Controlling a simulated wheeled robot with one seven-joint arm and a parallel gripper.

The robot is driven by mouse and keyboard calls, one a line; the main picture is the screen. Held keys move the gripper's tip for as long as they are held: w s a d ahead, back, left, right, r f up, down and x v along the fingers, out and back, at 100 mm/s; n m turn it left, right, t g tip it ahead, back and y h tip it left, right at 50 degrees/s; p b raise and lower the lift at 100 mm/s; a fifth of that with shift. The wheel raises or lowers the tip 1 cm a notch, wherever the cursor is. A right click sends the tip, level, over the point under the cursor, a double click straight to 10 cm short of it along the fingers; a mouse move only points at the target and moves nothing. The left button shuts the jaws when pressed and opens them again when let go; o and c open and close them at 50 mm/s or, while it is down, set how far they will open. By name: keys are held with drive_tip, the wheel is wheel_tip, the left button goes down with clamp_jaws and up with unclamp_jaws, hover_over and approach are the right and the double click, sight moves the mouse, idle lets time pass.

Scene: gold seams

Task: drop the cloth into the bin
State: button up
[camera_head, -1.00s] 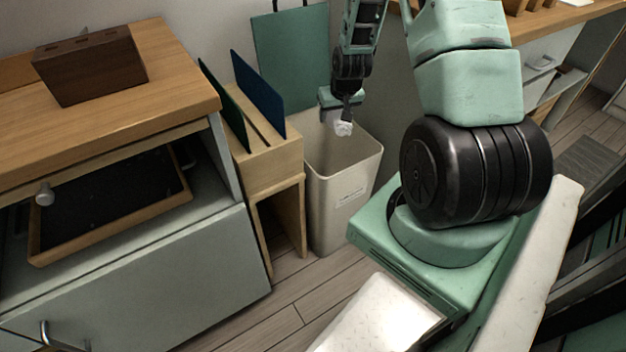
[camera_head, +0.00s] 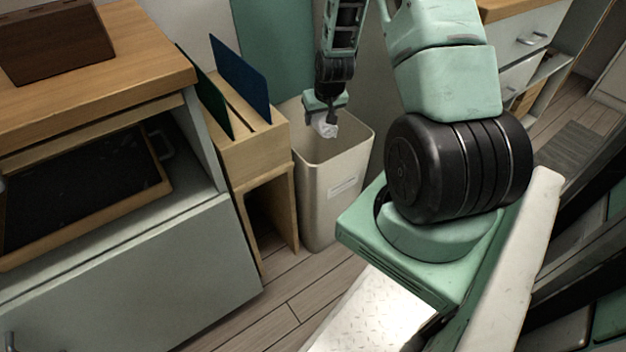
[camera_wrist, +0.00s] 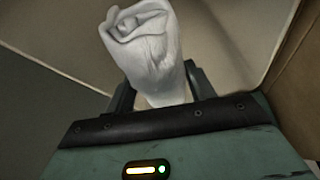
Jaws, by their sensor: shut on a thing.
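A crumpled white cloth (camera_head: 325,128) hangs from my gripper (camera_head: 327,117), which points down over the open top of the beige bin (camera_head: 333,195). In the wrist view the cloth (camera_wrist: 148,48) is bunched between the two dark fingers of my gripper (camera_wrist: 158,85), which are shut on it. The cloth is at about the height of the bin's rim, within the opening as seen from the head camera. The pale inside of the bin (camera_wrist: 225,35) shows behind the cloth in the wrist view. The bin's bottom is hidden.
A wooden stand (camera_head: 245,150) with a dark green board and a blue board (camera_head: 241,78) is close to the bin's left. A counter (camera_head: 100,65) with an open compartment holding a dark tray (camera_head: 80,200) is further left. A wall is behind the bin.

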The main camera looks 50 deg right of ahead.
drive_tip(key=o, duration=1)
drive_tip(key=shift+o, duration=0.2)
drive_tip(key=p+v, duration=0.5)
drive_tip(key=v, duration=1.2)
drive_tip(key=shift+r, duration=0.2)
